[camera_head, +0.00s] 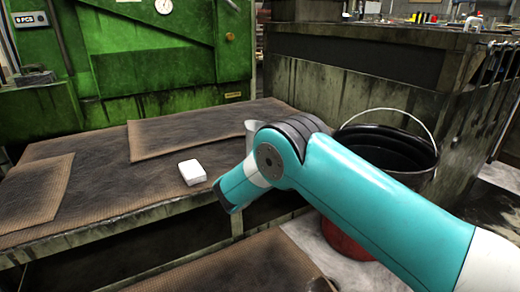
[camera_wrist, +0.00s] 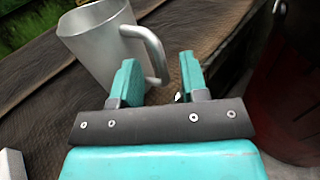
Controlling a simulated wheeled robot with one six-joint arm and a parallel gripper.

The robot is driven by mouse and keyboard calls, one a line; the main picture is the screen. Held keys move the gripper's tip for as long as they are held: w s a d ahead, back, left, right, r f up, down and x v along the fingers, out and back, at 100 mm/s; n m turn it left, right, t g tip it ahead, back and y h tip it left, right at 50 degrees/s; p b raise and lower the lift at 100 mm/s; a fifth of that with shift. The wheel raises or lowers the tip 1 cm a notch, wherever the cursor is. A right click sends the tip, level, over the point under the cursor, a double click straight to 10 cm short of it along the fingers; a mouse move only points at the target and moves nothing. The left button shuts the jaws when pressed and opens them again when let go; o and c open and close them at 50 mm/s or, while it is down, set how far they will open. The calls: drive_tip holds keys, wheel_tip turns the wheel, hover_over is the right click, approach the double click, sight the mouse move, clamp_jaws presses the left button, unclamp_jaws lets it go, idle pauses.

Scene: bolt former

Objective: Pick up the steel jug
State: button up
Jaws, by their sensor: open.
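The steel jug (camera_wrist: 100,42) stands on the dark bench in the wrist view, its handle (camera_wrist: 154,54) turned towards my gripper. In the head view only a part of the jug (camera_head: 251,128) shows behind my arm. My gripper (camera_wrist: 157,76) is open in the wrist view. The far part of the handle lies at the gap between its two teal fingers, close to the left finger. I cannot tell whether they touch. In the head view my arm's links hide the fingers.
A white block (camera_head: 192,172) lies on the bench (camera_head: 95,150) left of my arm, with brown mats (camera_head: 190,130) around it. A black bucket (camera_head: 395,150) with a wire handle stands at the right. A green machine (camera_head: 150,60) is behind the bench.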

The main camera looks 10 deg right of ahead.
drive_tip(key=shift+b+x, duration=0.3)
drive_tip(key=shift+x, duration=1.15)
clamp_jaws()
drive_tip(key=shift+r, duration=0.1)
